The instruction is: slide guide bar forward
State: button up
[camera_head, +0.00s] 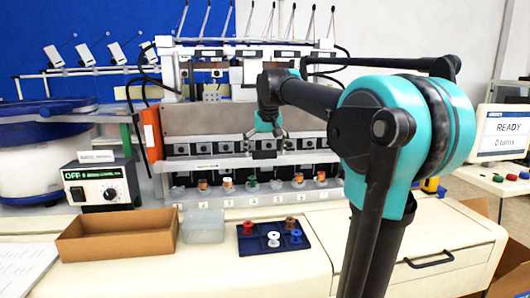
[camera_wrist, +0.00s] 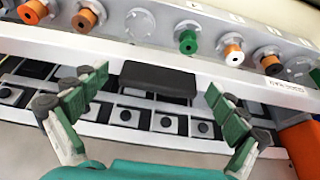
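The guide bar is a long pale rail (camera_head: 210,164) across the front of the winding machine. It also shows in the wrist view (camera_wrist: 262,88). A black block-shaped handle (camera_wrist: 158,80) stands at its middle. My gripper (camera_wrist: 154,86) is open, its green-padded fingers spread to the left and right of the handle with gaps on both sides. In the head view my gripper (camera_head: 267,138) is over the middle of the bar, small and partly merged with dark parts behind it. I cannot tell its exact height above the handle.
Several bobbins on pegs (camera_head: 228,184) line the ledge in front of the bar. A cardboard tray (camera_head: 118,232), a clear box (camera_head: 204,226) and a blue bobbin tray (camera_head: 254,243) lie on the worktop. A control box (camera_head: 103,185) stands left; a READY screen (camera_head: 503,131) is right.

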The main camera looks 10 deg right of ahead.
jog(key=v, duration=1.2)
dwell(0.3)
